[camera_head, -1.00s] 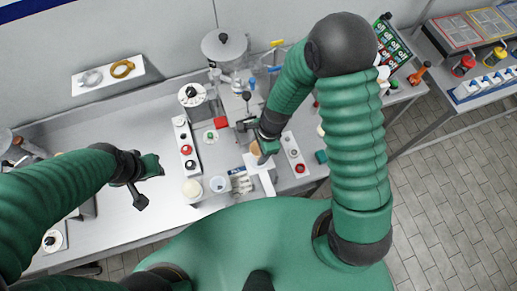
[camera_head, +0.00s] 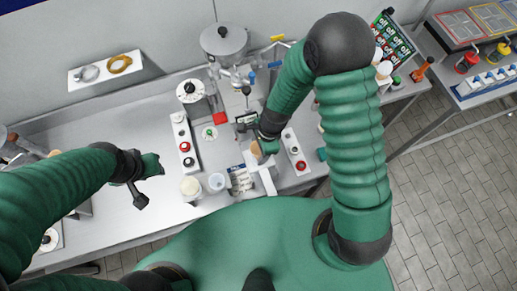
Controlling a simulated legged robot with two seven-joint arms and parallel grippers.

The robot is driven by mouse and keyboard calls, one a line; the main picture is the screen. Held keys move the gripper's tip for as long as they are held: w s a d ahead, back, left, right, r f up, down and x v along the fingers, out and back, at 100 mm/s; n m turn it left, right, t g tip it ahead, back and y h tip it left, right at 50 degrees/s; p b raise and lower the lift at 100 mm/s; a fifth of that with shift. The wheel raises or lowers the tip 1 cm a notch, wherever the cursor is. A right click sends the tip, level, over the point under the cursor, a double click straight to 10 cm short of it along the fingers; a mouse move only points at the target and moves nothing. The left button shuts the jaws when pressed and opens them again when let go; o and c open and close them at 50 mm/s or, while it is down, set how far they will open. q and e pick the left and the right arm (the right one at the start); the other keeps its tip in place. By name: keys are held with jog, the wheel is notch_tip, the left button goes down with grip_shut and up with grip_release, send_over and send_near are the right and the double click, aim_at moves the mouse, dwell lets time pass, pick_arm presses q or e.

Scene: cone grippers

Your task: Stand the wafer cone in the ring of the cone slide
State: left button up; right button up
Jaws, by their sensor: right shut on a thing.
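My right gripper (camera_head: 262,146) reaches down over the middle of the counter and is shut on a small tan piece, which looks like the wafer cone (camera_head: 256,151). Most of the cone is hidden by the gripper and arm. A white piece that looks like the cone slide (camera_head: 267,181) lies just below the gripper, near the counter's front edge. Its ring cannot be made out, and I cannot tell whether the cone touches it. My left gripper (camera_head: 148,184) is over the left part of the counter, its fingers apart and empty.
White panels with red and black knobs (camera_head: 184,140) (camera_head: 296,150) flank the work spot. A cream tub (camera_head: 191,187), a pale cup (camera_head: 217,182) and a labelled packet (camera_head: 240,180) stand left of the slide. A steel machine (camera_head: 225,45) stands behind. The counter's left middle (camera_head: 110,125) is clear.

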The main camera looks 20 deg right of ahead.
jog(key=shift+d+b+x, duration=0.25)
jog(key=shift+b+x, duration=0.65)
jog(key=shift+x, duration=0.3)
jog(key=shift+d+b+x, duration=0.25)
jog(key=shift+b+x, duration=0.65)
jog(key=shift+x, duration=0.3)
jog(key=o, duration=0.8)
jog(key=shift+o, duration=0.5)
jog(key=shift+w, duration=0.1)
jog(key=shift+f, duration=0.1)
jog(key=v, duration=1.7)
jog(key=shift+w, duration=0.15)
